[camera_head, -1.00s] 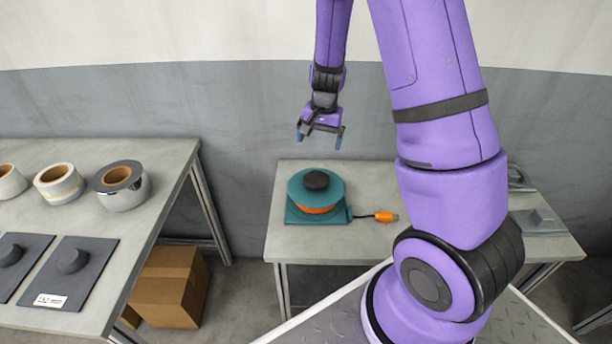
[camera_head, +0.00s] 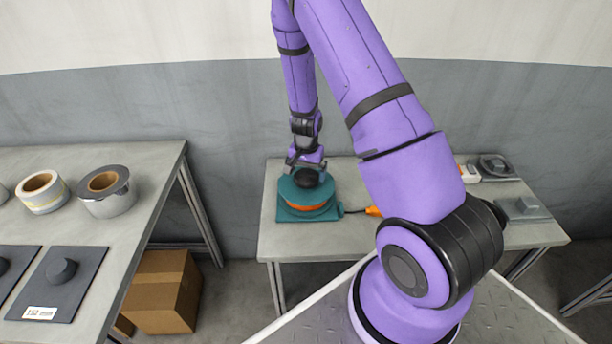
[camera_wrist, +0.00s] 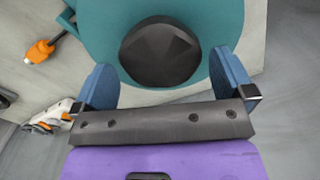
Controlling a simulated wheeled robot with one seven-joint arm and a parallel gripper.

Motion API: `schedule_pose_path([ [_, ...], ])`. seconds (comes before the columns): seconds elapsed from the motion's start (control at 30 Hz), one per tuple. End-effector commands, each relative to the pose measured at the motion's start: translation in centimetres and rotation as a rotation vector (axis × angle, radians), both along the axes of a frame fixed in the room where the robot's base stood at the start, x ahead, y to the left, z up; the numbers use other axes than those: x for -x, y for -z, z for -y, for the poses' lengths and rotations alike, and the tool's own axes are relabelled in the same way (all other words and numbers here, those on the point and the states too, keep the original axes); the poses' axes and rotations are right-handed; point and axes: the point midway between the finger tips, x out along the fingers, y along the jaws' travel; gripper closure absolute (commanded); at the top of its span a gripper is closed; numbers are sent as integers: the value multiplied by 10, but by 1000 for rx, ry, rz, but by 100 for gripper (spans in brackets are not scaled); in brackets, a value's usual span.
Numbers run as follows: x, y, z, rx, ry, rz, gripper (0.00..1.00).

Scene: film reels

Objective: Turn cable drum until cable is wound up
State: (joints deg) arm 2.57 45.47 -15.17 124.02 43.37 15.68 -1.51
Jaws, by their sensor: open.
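The cable drum (camera_head: 309,194) is a teal disc with an orange band of cable beneath its rim, on a teal base at the left of the small table. A black knob (camera_head: 307,178) stands on its top. The cable's orange plug (camera_head: 373,210) lies to the right of the drum, partly hidden by my arm. My gripper (camera_head: 305,165) is over the back of the drum, by the knob. In the wrist view the open blue fingers (camera_wrist: 166,85) reach to either side of the black knob (camera_wrist: 160,52), over the teal disc (camera_wrist: 215,25). I see no contact with the knob.
The small table (camera_head: 330,240) also bears a grey block (camera_head: 522,208) and a dark coiled item (camera_head: 497,166) at the right. The left bench (camera_head: 130,230) holds tape rolls (camera_head: 105,190) and dark plates (camera_head: 60,283). A cardboard box (camera_head: 165,290) stands on the floor.

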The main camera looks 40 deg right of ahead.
Motion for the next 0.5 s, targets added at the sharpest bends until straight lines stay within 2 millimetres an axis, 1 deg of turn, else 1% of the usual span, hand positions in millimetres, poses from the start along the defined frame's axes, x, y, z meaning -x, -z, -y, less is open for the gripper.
schedule_pose_path([
  [0.1, 0, 12, 0, -2, 1, -1, 0],
  [0.2, 0, 16, 0, -1, 0, -1, 0],
  [0.5, 0, 18, 0, -1, -1, 1, 0],
])
